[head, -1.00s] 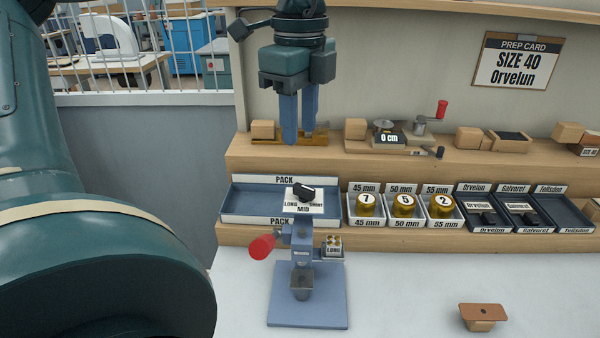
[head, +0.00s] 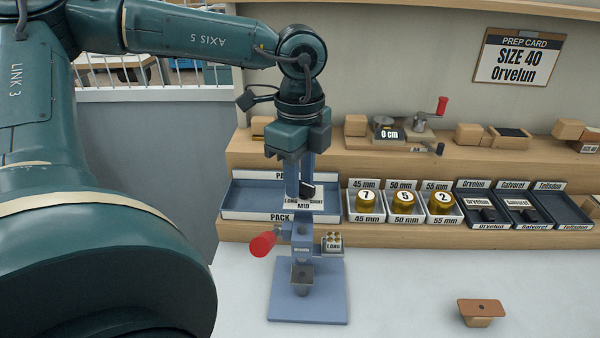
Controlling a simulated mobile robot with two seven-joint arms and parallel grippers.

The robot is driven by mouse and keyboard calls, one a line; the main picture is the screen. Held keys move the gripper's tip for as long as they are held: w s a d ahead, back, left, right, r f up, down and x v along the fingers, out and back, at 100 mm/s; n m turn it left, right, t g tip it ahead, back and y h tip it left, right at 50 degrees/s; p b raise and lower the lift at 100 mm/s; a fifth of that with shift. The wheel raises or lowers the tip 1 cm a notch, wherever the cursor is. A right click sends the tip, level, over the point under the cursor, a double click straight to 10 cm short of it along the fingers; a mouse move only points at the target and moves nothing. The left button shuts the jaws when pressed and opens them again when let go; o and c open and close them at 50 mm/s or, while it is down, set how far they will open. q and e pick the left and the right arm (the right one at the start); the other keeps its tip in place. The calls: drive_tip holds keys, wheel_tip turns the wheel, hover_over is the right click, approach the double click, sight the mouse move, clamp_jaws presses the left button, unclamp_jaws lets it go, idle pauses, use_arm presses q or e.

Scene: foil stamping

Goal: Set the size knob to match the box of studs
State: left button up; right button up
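A blue press (head: 306,310) with a red handle (head: 263,244) stands on the white table. The black size knob (head: 306,190) sits on its top above a white plate (head: 306,203) marked LONG, MID and a partly covered third word. The small box of studs (head: 333,243) at the press's right side is labelled LONG and holds several brass studs. My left gripper (head: 299,188) points down at the knob, its fingertips beside or around it. The fingers partly hide the knob, so its pointing direction and any grip are unclear. My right gripper is out of view.
Behind stand a PACK tray (head: 245,215), gold rolls (head: 404,202) and name trays (head: 562,210) on the wooden shelf. A prep card (head: 517,58) reads SIZE 40 Orvelun. A brown-topped block (head: 481,311) lies at front right. The table between is clear.

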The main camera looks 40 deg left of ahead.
use_arm(q)
clamp_jaws()
